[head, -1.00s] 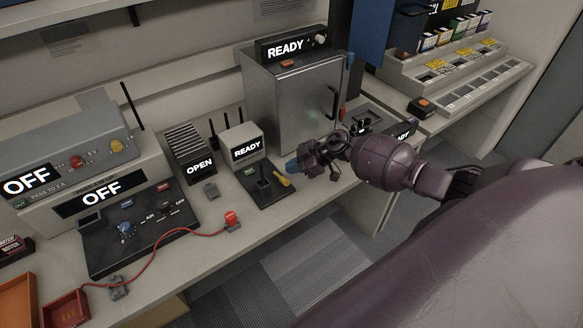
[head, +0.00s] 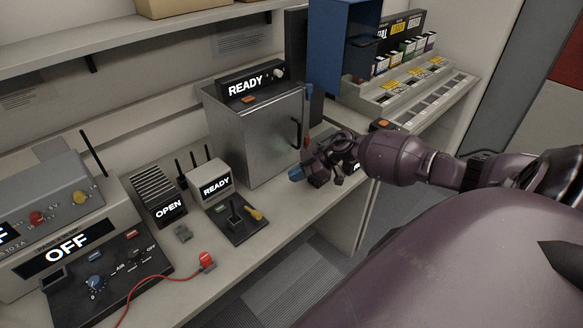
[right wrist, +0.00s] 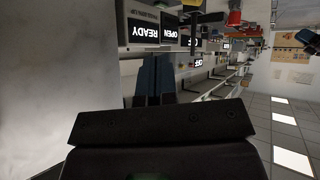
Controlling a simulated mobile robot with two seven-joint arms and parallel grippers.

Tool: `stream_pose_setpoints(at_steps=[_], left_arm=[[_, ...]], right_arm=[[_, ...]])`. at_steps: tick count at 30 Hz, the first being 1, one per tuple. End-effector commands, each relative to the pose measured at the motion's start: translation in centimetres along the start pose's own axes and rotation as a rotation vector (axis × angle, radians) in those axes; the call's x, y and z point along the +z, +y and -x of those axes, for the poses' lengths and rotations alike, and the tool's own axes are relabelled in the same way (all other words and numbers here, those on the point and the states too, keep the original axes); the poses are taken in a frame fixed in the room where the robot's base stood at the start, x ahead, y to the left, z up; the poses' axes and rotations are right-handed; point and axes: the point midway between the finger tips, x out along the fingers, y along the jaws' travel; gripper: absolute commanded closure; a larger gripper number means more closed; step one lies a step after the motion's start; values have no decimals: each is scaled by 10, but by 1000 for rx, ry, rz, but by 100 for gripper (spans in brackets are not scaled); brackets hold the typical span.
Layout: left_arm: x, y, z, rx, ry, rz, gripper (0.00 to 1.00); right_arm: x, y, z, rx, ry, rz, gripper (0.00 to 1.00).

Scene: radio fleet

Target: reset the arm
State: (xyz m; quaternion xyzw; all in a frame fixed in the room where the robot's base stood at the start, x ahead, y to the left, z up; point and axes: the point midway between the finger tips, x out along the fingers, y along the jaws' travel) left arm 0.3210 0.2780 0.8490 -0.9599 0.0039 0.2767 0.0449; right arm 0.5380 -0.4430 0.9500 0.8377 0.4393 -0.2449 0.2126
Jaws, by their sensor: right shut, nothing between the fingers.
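My right arm reaches in from the right in the head view. Its gripper (head: 297,174), with blue fingertips, is shut and empty in front of the metal cabinet, above the counter's front edge. In the right wrist view the blue fingers (right wrist: 153,80) lie side by side, with no object between them. My left gripper does not show in either view.
A metal cabinet (head: 258,135) with a READY display stands behind the gripper. A small READY unit (head: 209,181), an OPEN unit (head: 157,193) and an OFF panel (head: 68,248) stand along the counter to the left. A stepped rack (head: 408,88) is at back right. Floor in front is clear.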

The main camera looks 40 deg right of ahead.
Motion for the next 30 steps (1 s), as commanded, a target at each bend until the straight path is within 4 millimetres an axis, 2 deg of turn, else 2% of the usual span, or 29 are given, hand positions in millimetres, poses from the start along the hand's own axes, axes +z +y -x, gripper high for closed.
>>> stream_pose_setpoints(at_steps=[14, 17, 20, 24, 30], left_arm=[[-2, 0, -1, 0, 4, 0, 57], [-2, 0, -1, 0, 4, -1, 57], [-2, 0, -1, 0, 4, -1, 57], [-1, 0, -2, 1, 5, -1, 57], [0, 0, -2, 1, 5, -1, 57]], right_arm=[[0, 0, 0, 0, 0, 0, 100], [-1, -6, -6, 4, 24, 1, 100], [-5, -26, -23, 33, 105, 6, 100], [-17, -70, -53, 154, 280, -5, 100], [-23, -124, -72, 435, 408, -107, 100]])
